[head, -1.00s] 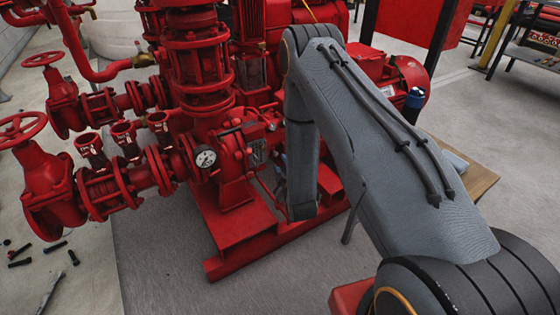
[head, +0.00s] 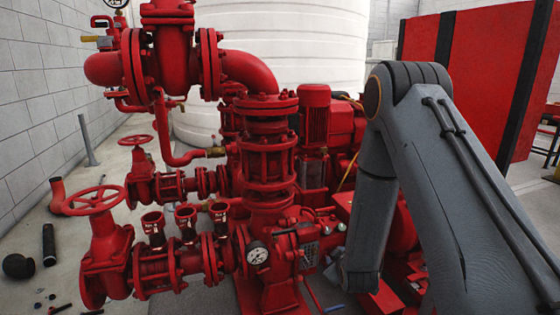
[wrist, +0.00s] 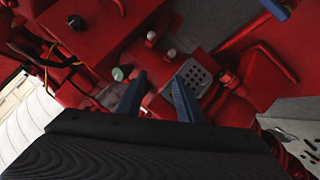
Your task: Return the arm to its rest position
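My arm (head: 440,170) rises on the right of the head view, bends at a high elbow, and its forearm (head: 372,220) hangs down in front of the red pumpset (head: 268,185). My gripper is not clearly visible in the head view. In the wrist view my gripper (wrist: 158,92) has its two fingers apart with nothing held between them. Red pump parts, with small round knobs and a perforated grey plate (wrist: 195,76), lie beyond the fingers. I cannot tell the exact gap to them.
Red handwheel valves (head: 97,200) and a pressure gauge (head: 257,254) are left of the forearm. A white tank (head: 290,50) stands behind, and a red panel (head: 490,75) is at the right. Black fittings (head: 48,245) lie on the floor at left.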

